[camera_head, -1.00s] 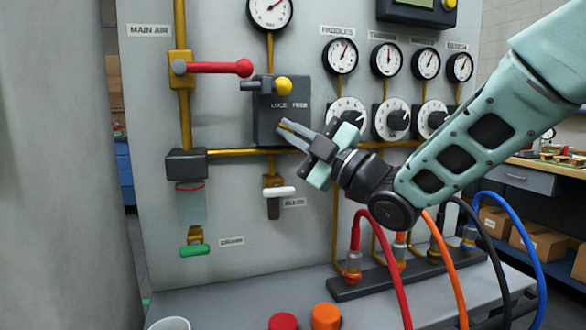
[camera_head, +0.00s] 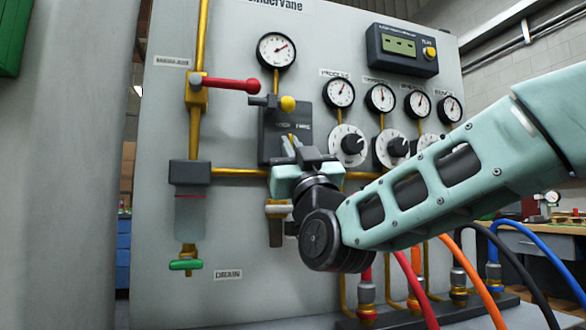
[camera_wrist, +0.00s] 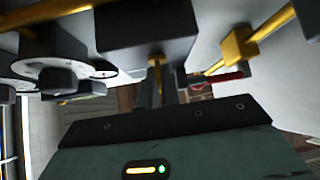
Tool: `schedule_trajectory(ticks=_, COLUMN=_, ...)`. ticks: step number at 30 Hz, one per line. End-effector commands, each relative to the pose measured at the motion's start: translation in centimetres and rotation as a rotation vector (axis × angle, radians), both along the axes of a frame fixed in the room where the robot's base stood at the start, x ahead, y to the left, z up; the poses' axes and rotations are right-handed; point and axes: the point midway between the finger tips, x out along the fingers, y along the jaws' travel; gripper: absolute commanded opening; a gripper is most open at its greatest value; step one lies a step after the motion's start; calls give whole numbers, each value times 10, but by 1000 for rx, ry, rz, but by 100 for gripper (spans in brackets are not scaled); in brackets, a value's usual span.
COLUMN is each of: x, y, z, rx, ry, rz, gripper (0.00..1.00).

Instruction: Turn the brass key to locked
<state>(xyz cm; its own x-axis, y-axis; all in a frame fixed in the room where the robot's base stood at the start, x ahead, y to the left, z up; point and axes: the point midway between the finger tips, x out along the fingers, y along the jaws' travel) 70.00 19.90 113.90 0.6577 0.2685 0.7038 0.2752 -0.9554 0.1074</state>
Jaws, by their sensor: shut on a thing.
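The dark lock box (camera_head: 272,135) is on the grey panel, with a lettered label of which "FREE" is the clearer word. The brass key (camera_head: 292,138) shows as a small brass strip at the box's lower front. My gripper (camera_head: 290,142) reaches it from below, its fingers pointing up and shut on the key. In the wrist view the brass key (camera_wrist: 157,62) comes out of the box's dark underside (camera_wrist: 145,30), between my fingers (camera_wrist: 157,78). My fingers hide most of the key, so I cannot tell its exact angle.
A yellow knob (camera_head: 288,103) and a red lever (camera_head: 232,84) are above and left of my gripper. Dials (camera_head: 348,147) are close to its right. Coloured hoses (camera_head: 470,275) rise under my arm.

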Motion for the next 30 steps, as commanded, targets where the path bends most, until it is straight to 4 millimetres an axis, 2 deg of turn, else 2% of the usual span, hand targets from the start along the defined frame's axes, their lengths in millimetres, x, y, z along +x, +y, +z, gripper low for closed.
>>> schedule_trajectory(ticks=1, x=0, y=1, z=-5, rx=22, ry=10, rz=1, gripper=0)
schedule_trajectory(ticks=9, x=0, y=2, z=-3, rx=101, ry=33, rz=0, gripper=0)
schedule_trajectory(ticks=24, x=1, y=2, z=-2, rx=118, ry=39, rz=-1, gripper=0)
schedule_trajectory(ticks=27, x=1, y=1, z=-1, rx=118, ry=38, rz=-1, gripper=27)
schedule_trajectory(ticks=30, x=0, y=1, z=-1, rx=117, ry=37, rz=0, gripper=27)
